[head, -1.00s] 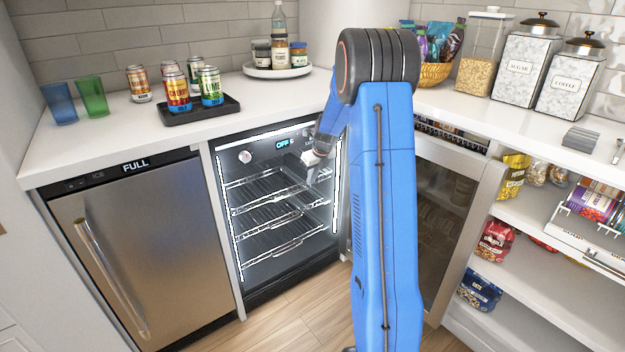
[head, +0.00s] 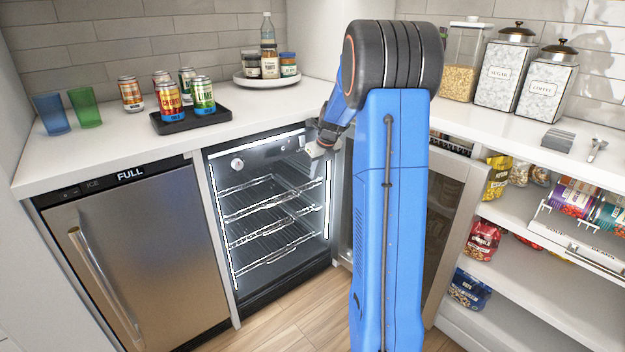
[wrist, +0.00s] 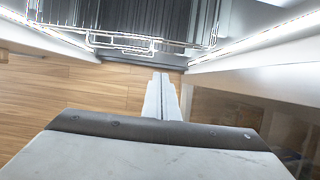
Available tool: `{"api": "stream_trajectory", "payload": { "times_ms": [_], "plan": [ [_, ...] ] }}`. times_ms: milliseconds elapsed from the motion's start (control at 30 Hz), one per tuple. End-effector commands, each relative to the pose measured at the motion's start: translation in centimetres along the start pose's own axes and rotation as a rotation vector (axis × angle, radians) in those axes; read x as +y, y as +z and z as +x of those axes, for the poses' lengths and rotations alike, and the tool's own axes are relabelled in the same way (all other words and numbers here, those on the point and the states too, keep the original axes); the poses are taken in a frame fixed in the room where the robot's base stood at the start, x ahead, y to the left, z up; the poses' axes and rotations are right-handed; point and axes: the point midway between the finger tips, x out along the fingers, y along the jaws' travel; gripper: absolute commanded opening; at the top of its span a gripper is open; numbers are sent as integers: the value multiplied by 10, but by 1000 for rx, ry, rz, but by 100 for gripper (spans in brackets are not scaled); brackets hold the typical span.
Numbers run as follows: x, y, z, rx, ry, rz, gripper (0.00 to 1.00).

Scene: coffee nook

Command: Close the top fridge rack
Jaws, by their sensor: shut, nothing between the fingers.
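The open fridge (head: 250,281) is lit inside and holds several wire racks, one above another. The top rack (head: 247,193) sits within the fridge in the head view; whether it is fully in is hard to tell. My gripper (head: 312,152) is at the fridge's upper right front, partly hidden by my arm. In the wrist view my gripper (wrist: 161,82) is shut and empty, pointing toward the fridge opening. A wire rack front (wrist: 125,42) shows ahead of the fingertips with a gap that I cannot judge exactly.
The fridge's open glass door (head: 449,215) stands to the right, partly behind my arm. A steel ice maker (head: 150,260) stands to the left. The counter (head: 225,122) above holds cans and jars. Open pantry shelves (head: 520,255) are at the far right.

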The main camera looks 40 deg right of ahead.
Motion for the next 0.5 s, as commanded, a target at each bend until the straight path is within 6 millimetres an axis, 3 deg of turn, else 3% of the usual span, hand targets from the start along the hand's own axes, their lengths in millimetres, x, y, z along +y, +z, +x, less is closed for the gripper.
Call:
{"api": "stream_trajectory", "payload": {
  "times_ms": [267,367,500],
  "plan": [
    [6,0,-10,-1,0,-28,0],
    [20,-2,-20,-2,1,-106,0],
    [60,-11,-47,-2,2,-327,0]
  ]
}}
